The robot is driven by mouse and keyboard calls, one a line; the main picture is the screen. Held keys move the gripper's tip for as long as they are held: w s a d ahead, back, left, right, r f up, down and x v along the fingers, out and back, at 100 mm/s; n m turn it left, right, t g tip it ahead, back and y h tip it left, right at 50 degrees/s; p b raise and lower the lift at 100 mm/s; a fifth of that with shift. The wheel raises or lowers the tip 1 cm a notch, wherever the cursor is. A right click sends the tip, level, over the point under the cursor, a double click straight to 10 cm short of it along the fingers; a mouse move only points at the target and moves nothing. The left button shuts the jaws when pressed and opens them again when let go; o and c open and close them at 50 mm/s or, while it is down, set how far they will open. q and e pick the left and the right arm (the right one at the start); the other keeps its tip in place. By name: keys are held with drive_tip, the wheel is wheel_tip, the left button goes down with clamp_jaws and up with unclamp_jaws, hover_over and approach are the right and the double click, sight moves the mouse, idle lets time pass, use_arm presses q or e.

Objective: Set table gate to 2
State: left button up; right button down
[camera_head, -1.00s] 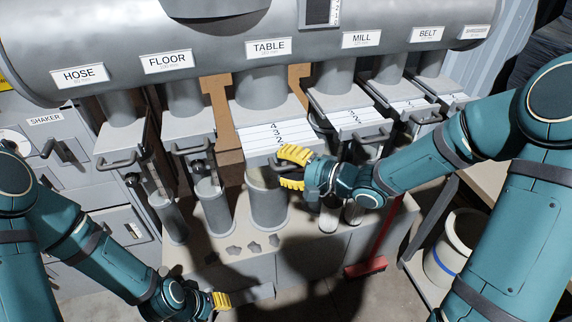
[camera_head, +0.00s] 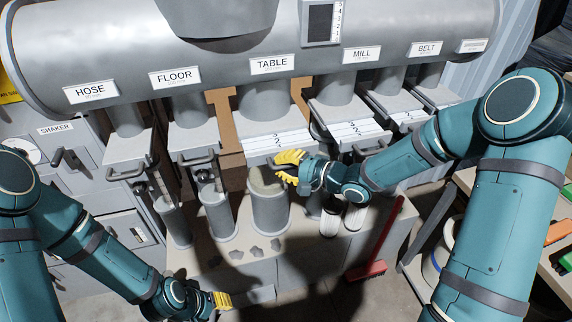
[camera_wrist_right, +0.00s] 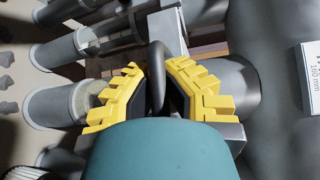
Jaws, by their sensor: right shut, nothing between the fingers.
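The table gate (camera_head: 277,145) is a grey slide plate with a white numbered scale below the TABLE label (camera_head: 271,65). The digits 3 and 2 show on it, partly out from its housing. My right gripper (camera_head: 287,168), with yellow fingers, is at the gate's front edge. In the right wrist view, a dark handle loop (camera_wrist_right: 157,50) shows at the fingertips of the right gripper (camera_wrist_right: 155,85), which is shut with nothing gripped.
Similar gates with handles stand on both sides, under the FLOOR (camera_head: 174,77) and MILL (camera_head: 361,55) labels. A grey pipe stub (camera_head: 269,208) stands below the table gate. A red-footed tool (camera_head: 366,271) leans at the right of the grey base.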

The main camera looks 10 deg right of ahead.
drive_tip(key=shift+w+r, duration=0.1)
drive_tip(key=shift+w, duration=0.85)
drive_tip(key=c, duration=1)
unclamp_jaws()
drive_tip(key=shift+s+d, duration=0.1)
drive_tip(key=v, duration=1.2)
